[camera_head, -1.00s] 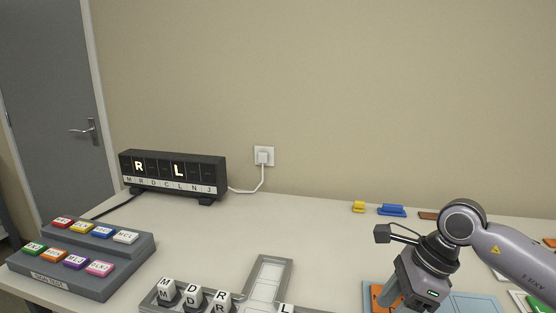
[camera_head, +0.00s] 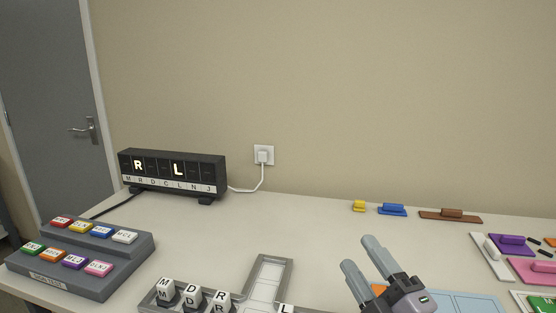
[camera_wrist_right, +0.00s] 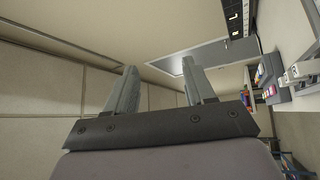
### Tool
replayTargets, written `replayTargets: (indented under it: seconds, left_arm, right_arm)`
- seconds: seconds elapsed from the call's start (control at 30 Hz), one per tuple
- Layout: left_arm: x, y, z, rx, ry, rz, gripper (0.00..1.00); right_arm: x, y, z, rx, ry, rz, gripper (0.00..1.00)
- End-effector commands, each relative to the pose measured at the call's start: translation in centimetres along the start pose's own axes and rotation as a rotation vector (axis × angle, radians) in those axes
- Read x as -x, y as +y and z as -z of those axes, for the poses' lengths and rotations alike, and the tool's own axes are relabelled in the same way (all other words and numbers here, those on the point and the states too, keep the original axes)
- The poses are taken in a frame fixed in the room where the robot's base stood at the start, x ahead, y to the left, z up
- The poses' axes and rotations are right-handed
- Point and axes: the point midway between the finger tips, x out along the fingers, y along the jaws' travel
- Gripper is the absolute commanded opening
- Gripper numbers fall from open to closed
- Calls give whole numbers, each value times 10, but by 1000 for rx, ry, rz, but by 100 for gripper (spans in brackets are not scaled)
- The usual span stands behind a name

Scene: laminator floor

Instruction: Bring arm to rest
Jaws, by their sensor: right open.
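My right gripper (camera_head: 372,262) is at the lower right of the head view, over the table, with its two fingers pointing up and apart. It is open and nothing is between the fingers. In the right wrist view its fingers (camera_wrist_right: 160,88) stand apart with the wall, door and room behind them. Most of my right arm is out of the head view. My left gripper is not in view.
A black display (camera_head: 172,174) showing R and L stands at the back left. A grey button box (camera_head: 62,283) is at front left. Lettered blocks (camera_head: 193,294) sit in a grey tray (camera_head: 262,284). Coloured handled pieces (camera_head: 450,215) lie at right. The table's middle is clear.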

Motion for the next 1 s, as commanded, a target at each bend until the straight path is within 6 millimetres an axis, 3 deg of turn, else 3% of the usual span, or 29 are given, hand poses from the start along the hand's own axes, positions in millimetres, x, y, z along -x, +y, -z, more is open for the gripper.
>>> replayTargets:
  seconds: [0.1, 0.2, 0.33, 0.5, 0.7, 0.9, 1.0]
  left_arm:
    - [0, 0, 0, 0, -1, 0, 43]
    - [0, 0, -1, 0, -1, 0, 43]
    - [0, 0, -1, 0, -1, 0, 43]
    - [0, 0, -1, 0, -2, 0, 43]
    - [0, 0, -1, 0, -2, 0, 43]
    - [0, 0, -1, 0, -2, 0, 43]
    - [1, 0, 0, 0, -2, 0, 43]
  right_arm:
    - [32, -27, -42, -228, -266, 100, 54]
    - [69, -54, -70, -403, -486, 195, 54]
    - [130, -93, -92, -611, -768, 334, 54]
    - [207, -129, -93, -810, -1067, 503, 54]
    - [274, -149, -77, -946, -1305, 656, 54]
    - [330, -156, -54, -1043, -1499, 793, 54]
    - [321, -166, -60, -1051, -1452, 766, 54]
